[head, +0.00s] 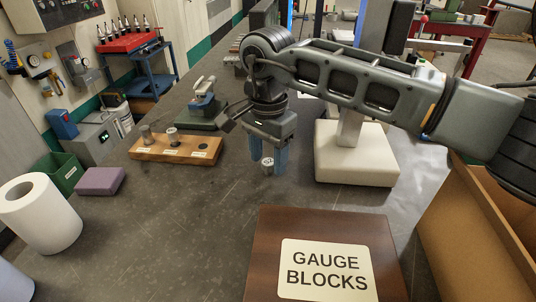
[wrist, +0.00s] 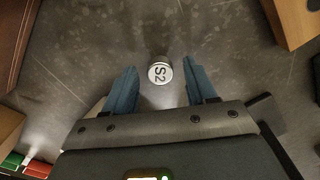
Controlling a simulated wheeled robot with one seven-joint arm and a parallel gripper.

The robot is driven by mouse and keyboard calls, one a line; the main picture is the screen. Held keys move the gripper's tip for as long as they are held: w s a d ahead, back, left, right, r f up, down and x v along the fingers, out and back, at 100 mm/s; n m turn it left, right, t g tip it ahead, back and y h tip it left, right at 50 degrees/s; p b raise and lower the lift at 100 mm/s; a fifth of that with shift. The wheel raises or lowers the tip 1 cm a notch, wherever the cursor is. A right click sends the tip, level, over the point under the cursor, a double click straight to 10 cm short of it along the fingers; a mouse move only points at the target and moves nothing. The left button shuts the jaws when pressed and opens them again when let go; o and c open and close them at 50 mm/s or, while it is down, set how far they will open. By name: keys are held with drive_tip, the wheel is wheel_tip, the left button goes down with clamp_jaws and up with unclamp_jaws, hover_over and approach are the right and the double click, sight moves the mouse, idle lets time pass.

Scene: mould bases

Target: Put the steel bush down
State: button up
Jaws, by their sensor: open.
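The steel bush (head: 268,165) is a small grey cylinder standing on the dark bench. In the wrist view its round top, marked S2, faces up (wrist: 160,73). My gripper (head: 267,157) is open, pointing down, with its blue fingers on either side of the bush. In the wrist view there is a visible gap between the bush and each finger (wrist: 159,68). A wooden rack (head: 178,152) to the left bears two metal pieces, small labels and a dark round spot at its right end.
A brown box labelled GAUGE BLOCKS (head: 325,225) is in front. A white-based stand (head: 355,165) is close to the right of my gripper. A purple block (head: 100,181), a green bin (head: 65,172) and a paper roll (head: 42,213) are at left. The bench between is clear.

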sight(268, 161)
wheel_tip(268, 161, up, 12)
drive_tip(key=b, duration=0.2)
idle(0.4)
